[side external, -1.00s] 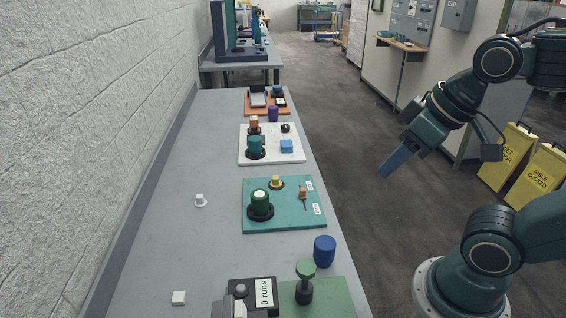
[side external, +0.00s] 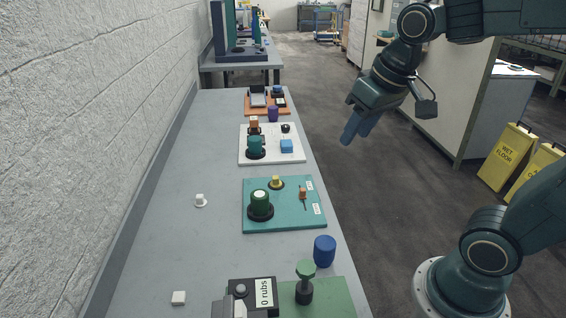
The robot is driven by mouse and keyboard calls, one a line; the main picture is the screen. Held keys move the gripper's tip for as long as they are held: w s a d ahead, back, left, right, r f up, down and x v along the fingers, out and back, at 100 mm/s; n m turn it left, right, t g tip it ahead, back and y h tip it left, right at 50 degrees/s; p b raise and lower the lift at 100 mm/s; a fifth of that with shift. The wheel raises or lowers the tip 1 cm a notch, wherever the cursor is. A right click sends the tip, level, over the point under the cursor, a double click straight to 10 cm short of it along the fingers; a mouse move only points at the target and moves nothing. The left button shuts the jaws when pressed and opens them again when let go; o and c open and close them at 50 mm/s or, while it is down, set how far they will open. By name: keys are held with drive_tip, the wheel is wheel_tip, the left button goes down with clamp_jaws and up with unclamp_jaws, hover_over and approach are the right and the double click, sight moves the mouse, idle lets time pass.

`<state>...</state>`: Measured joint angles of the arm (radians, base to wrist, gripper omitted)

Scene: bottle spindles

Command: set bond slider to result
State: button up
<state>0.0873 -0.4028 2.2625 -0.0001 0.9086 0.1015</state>
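A small orange slider knob (side external: 302,193) sits on a short dark slot at the right side of the teal board (side external: 285,222). Two small white labels, one at the far end (side external: 310,185) and one at the near end (side external: 317,209), lie beside the slot; their print is too small to read. The knob is nearer the far label. My gripper (side external: 354,132) hangs in the air above the floor, to the right of the table and beyond the teal board, fingers pointing down. It touches nothing, and the gap between its fingers is unclear.
The teal board also holds a green capped bottle (side external: 260,203) and a yellow knob (side external: 276,182). A blue cylinder (side external: 324,250), a green mushroom-shaped post (side external: 305,275) and a "0 rubs" box (side external: 263,291) stand nearer. A white board (side external: 270,159) lies beyond. The table's left side is mostly clear.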

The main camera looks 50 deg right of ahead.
drive_tip(key=w+d+f+m+g, duration=0.15)
drive_tip(key=w+d, duration=0.25)
drive_tip(key=w, duration=0.5)
drive_tip(key=m+g, duration=0.3)
drive_tip(key=m, duration=0.2)
hover_over(303, 189)
wheel_tip(303, 189, down, 19)
drive_tip(key=shift+r, duration=0.2)
drive_tip(key=shift+a+f, duration=0.1)
wheel_tip(303, 189, down, 14)
drive_tip(key=shift+r, duration=0.25)
clamp_jaws()
